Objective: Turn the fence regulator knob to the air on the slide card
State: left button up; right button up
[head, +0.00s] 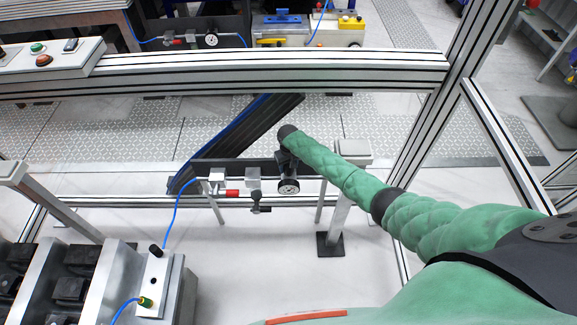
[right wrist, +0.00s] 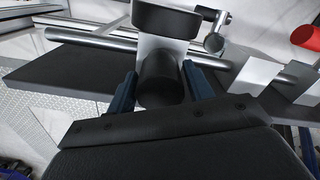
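The fence regulator (head: 289,183) hangs on the dark fence rail, with a round gauge facing me; its black knob (right wrist: 160,82) shows in the right wrist view. My right gripper (head: 287,143) is at the top of the regulator, at the end of my green arm. In the right wrist view my right gripper (right wrist: 158,68) has its two blue fingers on either side of the knob, very close to it. I cannot tell whether they press on it. The knob's marking is not readable. I cannot make out a slide card. My left gripper is out of view.
A red-handled valve (head: 232,193) and a small black-levered fitting (head: 260,203) sit left of the regulator on the rail. A blue hose (head: 175,213) runs down to a white panel (head: 157,283). An aluminium beam (head: 220,72) crosses behind. A post (head: 337,215) stands beneath my arm.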

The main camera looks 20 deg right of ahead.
jog(key=shift+r, duration=0.4)
notch_tip(320, 180, up, 6)
jog(key=shift+f+b, duration=0.2)
jog(key=shift+b, duration=1.05)
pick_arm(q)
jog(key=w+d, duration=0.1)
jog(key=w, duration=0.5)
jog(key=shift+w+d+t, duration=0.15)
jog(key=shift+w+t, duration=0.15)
pick_arm(e)
jog(key=shift+r, duration=0.7)
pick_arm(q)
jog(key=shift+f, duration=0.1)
